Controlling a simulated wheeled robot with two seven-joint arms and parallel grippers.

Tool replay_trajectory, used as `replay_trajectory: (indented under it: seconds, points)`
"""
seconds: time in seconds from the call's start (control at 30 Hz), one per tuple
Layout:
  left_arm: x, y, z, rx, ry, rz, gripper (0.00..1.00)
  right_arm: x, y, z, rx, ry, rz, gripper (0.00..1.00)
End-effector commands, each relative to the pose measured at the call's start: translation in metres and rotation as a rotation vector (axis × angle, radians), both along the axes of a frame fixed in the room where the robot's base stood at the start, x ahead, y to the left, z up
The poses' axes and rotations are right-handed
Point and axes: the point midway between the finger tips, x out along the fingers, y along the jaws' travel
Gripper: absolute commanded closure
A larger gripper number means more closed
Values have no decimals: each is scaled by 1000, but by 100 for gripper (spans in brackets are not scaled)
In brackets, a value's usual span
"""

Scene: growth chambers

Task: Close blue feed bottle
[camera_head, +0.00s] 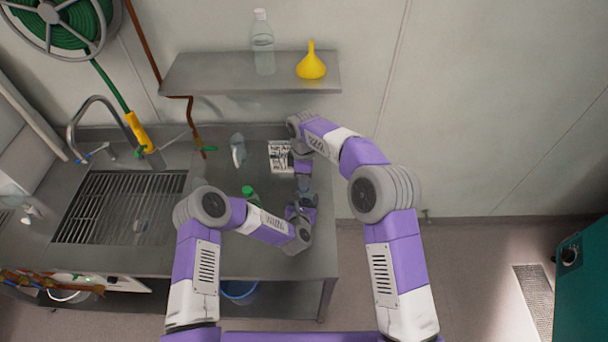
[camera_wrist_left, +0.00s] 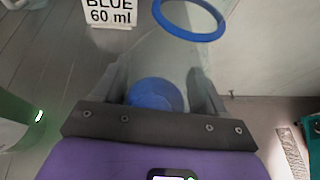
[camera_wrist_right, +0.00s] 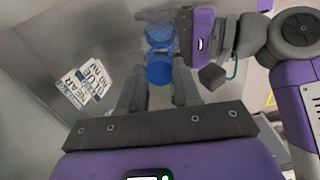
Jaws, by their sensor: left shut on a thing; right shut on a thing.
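A clear bottle with blue in it shows in the left wrist view (camera_wrist_left: 165,55), between the fingers of my left gripper (camera_wrist_left: 162,85). A blue ring (camera_wrist_left: 190,32) shows at the top there. My left gripper is shut on the bottle. In the right wrist view a blue cap (camera_wrist_right: 158,72) lies between the fingertips of my right gripper (camera_wrist_right: 158,90), which is shut on it. The bluish bottle (camera_wrist_right: 158,38) shows just beyond the cap, with my left gripper at its right. I cannot tell whether cap and bottle touch. My arms mostly hide both in the head view.
White label cards (camera_head: 280,155) stand on the steel bench (camera_head: 220,250), near a green-capped bottle (camera_head: 250,193) and a grey-white object (camera_head: 238,150). A sink (camera_head: 115,205) lies left. A shelf (camera_head: 215,75) above holds a clear bottle (camera_head: 262,45) and yellow funnel (camera_head: 311,65).

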Motion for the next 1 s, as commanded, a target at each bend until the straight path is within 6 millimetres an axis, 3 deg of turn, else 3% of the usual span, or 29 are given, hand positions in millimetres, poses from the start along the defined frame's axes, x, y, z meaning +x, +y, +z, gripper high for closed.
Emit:
replay_trajectory:
  seconds: [0.2, 1.0]
  points:
    - [0, 0, 0, 0, -1, 0, 83, 0, 0, -13, -1, 2, 1, 95]
    - [0, 0, 0, 0, -1, 0, 83, 0, 0, -18, -1, 1, 0, 95]
